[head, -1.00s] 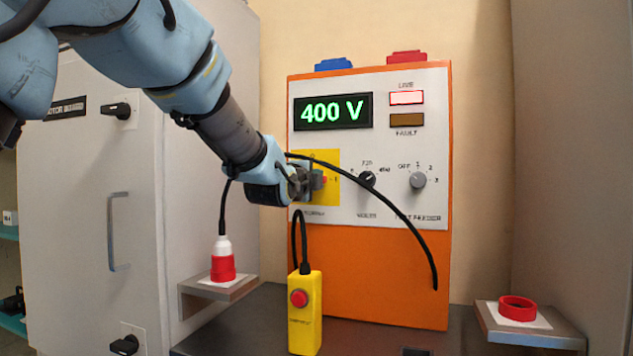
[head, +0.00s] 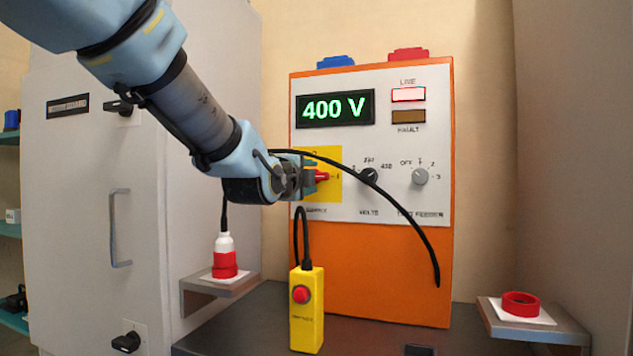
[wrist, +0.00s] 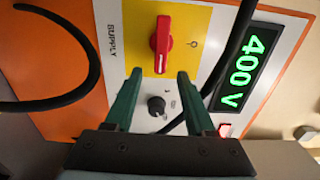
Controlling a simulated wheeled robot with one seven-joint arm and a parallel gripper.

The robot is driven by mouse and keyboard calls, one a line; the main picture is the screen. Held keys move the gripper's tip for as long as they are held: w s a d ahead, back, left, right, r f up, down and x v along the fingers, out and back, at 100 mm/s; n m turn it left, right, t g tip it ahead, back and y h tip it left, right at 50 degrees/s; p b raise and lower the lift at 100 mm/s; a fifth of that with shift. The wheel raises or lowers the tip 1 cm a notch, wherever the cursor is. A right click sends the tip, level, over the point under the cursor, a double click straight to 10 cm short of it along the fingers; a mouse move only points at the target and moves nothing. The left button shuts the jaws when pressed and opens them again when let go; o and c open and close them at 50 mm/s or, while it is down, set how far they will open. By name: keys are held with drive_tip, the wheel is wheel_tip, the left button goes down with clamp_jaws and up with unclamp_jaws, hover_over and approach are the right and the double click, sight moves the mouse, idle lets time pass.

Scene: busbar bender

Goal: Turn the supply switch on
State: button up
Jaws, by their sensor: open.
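The supply switch is a red handle (head: 321,177) on a yellow plate (head: 329,197), at the left of the control panel. Its handle lies level, with its tip toward the 1 mark on the right. In the wrist view the red handle (wrist: 161,44) lies just beyond the fingertips, in line with the gap between them. My gripper (wrist: 158,75) is open, with one green finger to each side and nothing between them.
The display (head: 335,108) reads 400 V and the LINE lamp (head: 408,95) is lit. A black cable (head: 405,218) arcs across the panel front. A yellow pendant (head: 306,325) with a red button stands below. The volts knob (wrist: 156,106) is close to the fingers.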

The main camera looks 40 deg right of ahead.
drive_tip(key=v, duration=0.5)
idle(0.4)
drive_tip(key=w+a+f+n+y, duration=0.7)
drive_tip(key=w+a+f+n, duration=0.2)
drive_tip(key=w+a+f, duration=0.45)
drive_tip(key=a+f+n+g+y, duration=0.1)
drive_tip(key=a+f+n+y, duration=0.55)
drive_tip(key=a+f, duration=0.75)
drive_tip(key=s+a+f+n+g+y, duration=0.1)
drive_tip(key=s+a+f+n+g, duration=0.15)
drive_tip(key=s+a+n, duration=0.35)
drive_tip(key=s+a+f+n+g, duration=0.1)
drive_tip(key=a+f+n+g, duration=0.15)
drive_tip(key=a, duration=0.55)
drive_tip(key=s+a+f+n+g+y, duration=0.1)
drive_tip(key=s+a+f+n, duration=0.3)
drive_tip(key=a, duration=0.3)
wheel_tip(320, 180, up, 16)
drive_tip(key=n+p, duration=0.1)
drive_tip(key=p, duration=1.3)
drive_tip(key=shift+w+f, duration=0.25)
